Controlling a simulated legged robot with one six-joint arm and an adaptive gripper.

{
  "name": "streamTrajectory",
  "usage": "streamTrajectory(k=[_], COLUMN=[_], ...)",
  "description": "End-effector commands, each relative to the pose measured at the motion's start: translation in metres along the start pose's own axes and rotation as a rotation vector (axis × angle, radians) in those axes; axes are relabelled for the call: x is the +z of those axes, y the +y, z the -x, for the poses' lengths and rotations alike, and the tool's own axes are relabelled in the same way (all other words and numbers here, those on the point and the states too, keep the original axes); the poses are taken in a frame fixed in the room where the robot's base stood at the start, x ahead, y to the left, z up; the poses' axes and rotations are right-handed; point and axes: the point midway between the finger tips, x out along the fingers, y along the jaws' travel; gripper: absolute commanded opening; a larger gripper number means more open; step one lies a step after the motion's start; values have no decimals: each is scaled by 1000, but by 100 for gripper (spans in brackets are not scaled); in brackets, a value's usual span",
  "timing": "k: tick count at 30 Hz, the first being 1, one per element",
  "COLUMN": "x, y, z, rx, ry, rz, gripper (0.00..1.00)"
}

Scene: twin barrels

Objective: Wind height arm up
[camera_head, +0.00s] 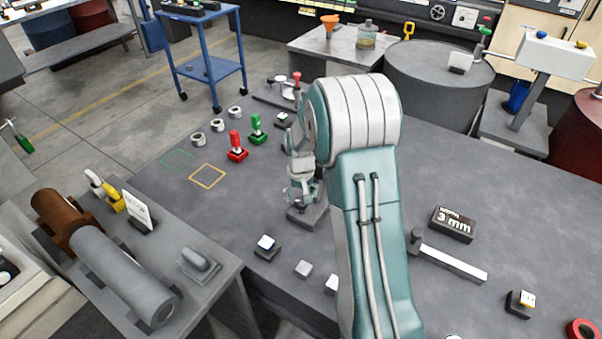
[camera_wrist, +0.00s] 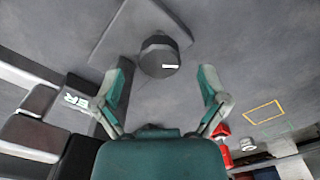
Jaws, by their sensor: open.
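My gripper (camera_wrist: 166,70) is open, its two teal fingers spread apart in the wrist view. A short dark round knob (camera_wrist: 159,60) with a white mark on its side lies between and slightly beyond the fingertips. Neither finger visibly touches it. The knob stands by a flat grey plate (camera_wrist: 128,30). In the head view my gripper (camera_head: 302,180) hangs over a dark grey base (camera_head: 306,216) on the table, with my arm covering much of what is behind. I cannot make out the height arm itself in either view.
A block marked "3 mm" (camera_head: 453,224) and a hammer-like tool (camera_head: 450,260) lie to the right. Red (camera_head: 237,150) and green (camera_head: 257,130) pieces stand to the left, near a yellow square outline (camera_head: 207,176). Small blocks (camera_head: 303,269) sit near the front edge.

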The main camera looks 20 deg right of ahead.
Motion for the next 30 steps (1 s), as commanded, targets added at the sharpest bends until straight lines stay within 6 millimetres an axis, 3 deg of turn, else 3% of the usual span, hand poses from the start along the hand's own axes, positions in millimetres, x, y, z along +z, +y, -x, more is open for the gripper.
streamTrajectory(k=[9,15,30], x=[0,0,0], y=[0,0,0], z=[55,80,87], rx=[0,0,0], ry=[1,-1,-3], rz=[3,3,4], gripper=[93,93,93])
